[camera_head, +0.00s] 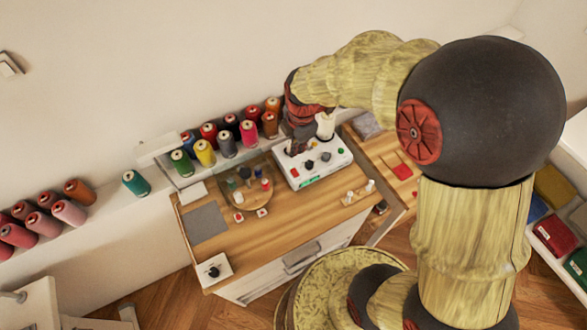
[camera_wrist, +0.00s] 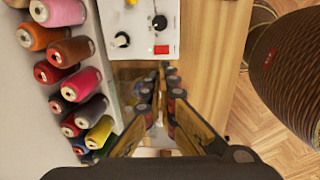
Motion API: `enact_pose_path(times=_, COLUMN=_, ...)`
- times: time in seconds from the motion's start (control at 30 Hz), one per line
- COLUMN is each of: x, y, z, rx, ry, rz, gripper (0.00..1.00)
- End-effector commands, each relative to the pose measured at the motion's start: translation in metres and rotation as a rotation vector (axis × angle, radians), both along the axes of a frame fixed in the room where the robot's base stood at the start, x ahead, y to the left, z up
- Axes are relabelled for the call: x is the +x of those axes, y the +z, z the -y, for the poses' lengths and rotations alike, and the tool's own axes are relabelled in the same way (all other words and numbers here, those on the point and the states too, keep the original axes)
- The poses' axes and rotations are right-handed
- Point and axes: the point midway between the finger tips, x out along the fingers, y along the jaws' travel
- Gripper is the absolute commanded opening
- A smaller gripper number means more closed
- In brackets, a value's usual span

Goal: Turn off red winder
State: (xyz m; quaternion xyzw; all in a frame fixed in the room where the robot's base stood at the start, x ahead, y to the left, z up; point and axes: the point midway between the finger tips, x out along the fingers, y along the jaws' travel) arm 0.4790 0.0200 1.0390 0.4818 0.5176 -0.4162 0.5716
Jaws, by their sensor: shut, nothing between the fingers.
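I cannot tell which control belongs to the red winder. My gripper (camera_wrist: 160,72) is shut and empty, its fingertips close to the box edge in that picture. In the head view my gripper (camera_head: 296,146) is over the back left part of the box and hides some of it.
Thread spools (camera_head: 227,144) line the shelf behind the cabinet and lie close to my gripper's left in the wrist view. A grey mat (camera_head: 206,223) and a white dial box (camera_head: 212,271) lie further left.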

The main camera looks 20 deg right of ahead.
Motion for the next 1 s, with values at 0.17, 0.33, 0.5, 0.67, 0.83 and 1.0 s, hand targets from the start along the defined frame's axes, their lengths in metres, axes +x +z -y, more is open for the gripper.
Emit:
enact_pose_path(times=0.17, x=0.0, y=0.0, z=0.0, rx=0.0, ry=0.0, rz=0.0, gripper=0.0)
enact_pose_path(times=0.33, x=0.001, y=-0.01, z=0.0, rx=0.0, ry=0.0, rz=-0.002, gripper=0.0)
enact_pose_path(times=0.5, x=0.004, y=-0.037, z=-0.001, rx=0.0, ry=0.0, rz=-0.003, gripper=0.0)
enact_pose_path(times=0.67, x=0.007, y=-0.069, z=-0.002, rx=0.0, ry=0.0, rz=-0.004, gripper=0.0)
enact_pose_path(times=0.83, x=0.011, y=-0.101, z=-0.003, rx=0.001, ry=0.0, rz=-0.002, gripper=0.0)
enact_pose_path(times=1.0, x=0.014, y=-0.125, z=-0.003, rx=0.001, ry=0.0, rz=-0.002, gripper=0.0)
